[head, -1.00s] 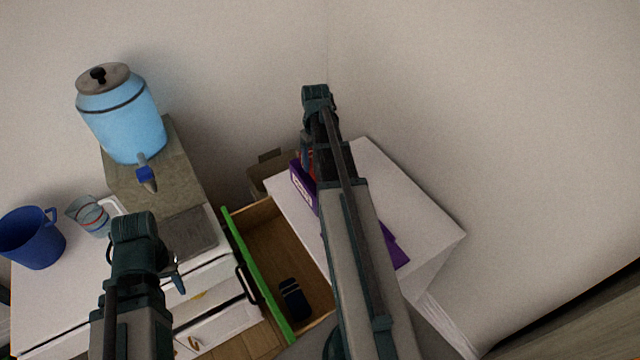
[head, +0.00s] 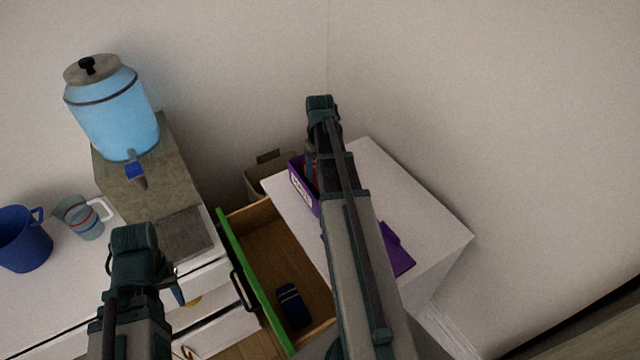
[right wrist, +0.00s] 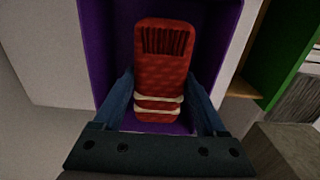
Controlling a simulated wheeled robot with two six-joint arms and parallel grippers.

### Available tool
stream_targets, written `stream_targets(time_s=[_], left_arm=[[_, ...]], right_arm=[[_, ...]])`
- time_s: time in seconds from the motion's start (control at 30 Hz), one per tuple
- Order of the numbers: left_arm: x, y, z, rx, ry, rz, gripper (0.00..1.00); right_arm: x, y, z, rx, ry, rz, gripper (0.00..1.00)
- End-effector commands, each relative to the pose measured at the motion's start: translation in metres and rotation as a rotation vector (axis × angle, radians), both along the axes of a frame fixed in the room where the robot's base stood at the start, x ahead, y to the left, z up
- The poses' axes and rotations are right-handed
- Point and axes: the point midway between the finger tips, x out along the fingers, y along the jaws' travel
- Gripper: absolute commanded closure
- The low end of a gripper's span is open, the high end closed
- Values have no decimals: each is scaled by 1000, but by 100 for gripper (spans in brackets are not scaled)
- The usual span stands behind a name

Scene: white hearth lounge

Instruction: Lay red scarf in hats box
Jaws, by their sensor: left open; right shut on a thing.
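The red scarf (right wrist: 160,62), folded with a fringe and pale stripes, is between the fingers of my right gripper (right wrist: 160,88) in the right wrist view. My right gripper is shut on it. The purple box (right wrist: 97,45) is behind the scarf; I cannot tell if they touch. In the head view the box (head: 299,188), with a white label, stands on the white cabinet, partly hidden by my right arm. A bit of the scarf (head: 316,178) shows there. My left gripper (head: 176,294) is open and empty at lower left.
A purple lid (head: 400,255) lies on the white cabinet top (head: 440,230). An open drawer with a green front (head: 252,285) holds a dark blue folded item (head: 291,304). A blue dispenser (head: 115,115), a glass jug (head: 80,217) and a blue bucket (head: 24,240) stand at left.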

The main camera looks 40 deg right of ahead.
Motion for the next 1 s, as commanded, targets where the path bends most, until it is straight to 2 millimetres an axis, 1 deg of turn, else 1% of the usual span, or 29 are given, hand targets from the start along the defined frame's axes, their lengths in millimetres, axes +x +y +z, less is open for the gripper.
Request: stream_targets(time_s=[0.07,0.17,0.43,0.73,0.87,0.9,0.97,1.0], left_arm=[[0,0,1,0,0,0,55],[0,0,-5,0,0,0,55],[0,0,-37,0,0,0,55],[0,0,-36,0,0,0,55],[0,0,-40,0,0,0,55],[0,0,-40,0,0,0,55],[0,0,-39,0,0,0,55],[0,0,-39,0,0,0,55]], right_arm=[[0,0,1,0,0,0,84],[0,0,-5,0,0,0,84],[0,0,-37,0,0,0,84],[0,0,-36,0,0,0,84],[0,0,-40,0,0,0,84],[0,0,-40,0,0,0,24],[0,0,-39,0,0,0,13],[0,0,-39,0,0,0,6]])
